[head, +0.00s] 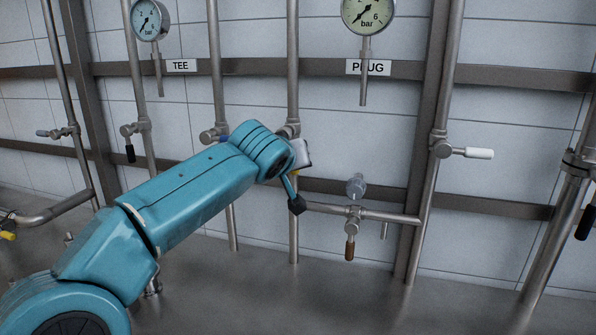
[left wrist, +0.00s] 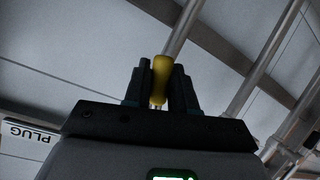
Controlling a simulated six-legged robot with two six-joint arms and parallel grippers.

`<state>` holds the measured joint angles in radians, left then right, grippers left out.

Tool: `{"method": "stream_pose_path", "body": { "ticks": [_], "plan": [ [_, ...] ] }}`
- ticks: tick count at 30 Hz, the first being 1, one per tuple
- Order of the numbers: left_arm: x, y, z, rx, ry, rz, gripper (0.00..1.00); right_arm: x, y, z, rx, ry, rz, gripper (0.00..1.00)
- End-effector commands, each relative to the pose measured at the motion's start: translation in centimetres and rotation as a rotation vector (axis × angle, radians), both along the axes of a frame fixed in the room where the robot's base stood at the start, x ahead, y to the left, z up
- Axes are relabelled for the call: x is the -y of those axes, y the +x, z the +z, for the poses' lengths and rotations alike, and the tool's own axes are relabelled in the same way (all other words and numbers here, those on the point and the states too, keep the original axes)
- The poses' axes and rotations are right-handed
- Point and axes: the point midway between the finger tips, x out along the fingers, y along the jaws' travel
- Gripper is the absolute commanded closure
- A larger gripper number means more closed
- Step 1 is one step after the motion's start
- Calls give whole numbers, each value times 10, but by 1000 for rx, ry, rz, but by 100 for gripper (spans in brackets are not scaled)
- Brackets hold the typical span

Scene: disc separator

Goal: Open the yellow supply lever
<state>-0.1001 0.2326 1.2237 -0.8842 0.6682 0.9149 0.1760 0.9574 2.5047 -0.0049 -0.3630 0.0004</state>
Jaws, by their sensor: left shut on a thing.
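The yellow supply lever (left wrist: 160,76) shows in the left wrist view, standing up between the two dark fingers of my left gripper (left wrist: 159,92). The fingers are shut on it, one at each side, and its rounded top sticks out above them. In the head view, my teal left arm reaches from the lower left to a vertical pipe (head: 293,80) near the middle. The wrist there hides most of the lever, its valve and the fingertips. My right gripper is in neither view.
Several other valves stand close by: a black-handled lever (head: 130,153) at left, a brown-handled lever (head: 350,249) low in the middle, and a white-handled lever (head: 479,153) at right. Two gauges (head: 150,19) (head: 368,12) hang above. A TEE sign (head: 181,66) and PLUG sign (head: 368,67) mark the rail.

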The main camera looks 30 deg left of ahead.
Motion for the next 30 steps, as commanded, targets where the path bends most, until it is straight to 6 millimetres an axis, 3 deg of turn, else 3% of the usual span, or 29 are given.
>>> {"method": "stream_pose_path", "body": {
  "ticks": [13, 30],
  "plan": [
    [-15, -3, -6, -66, 257, 0, 100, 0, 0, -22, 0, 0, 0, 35],
    [-18, -4, -6, -83, 312, 1, 100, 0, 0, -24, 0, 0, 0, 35]
  ]
}}
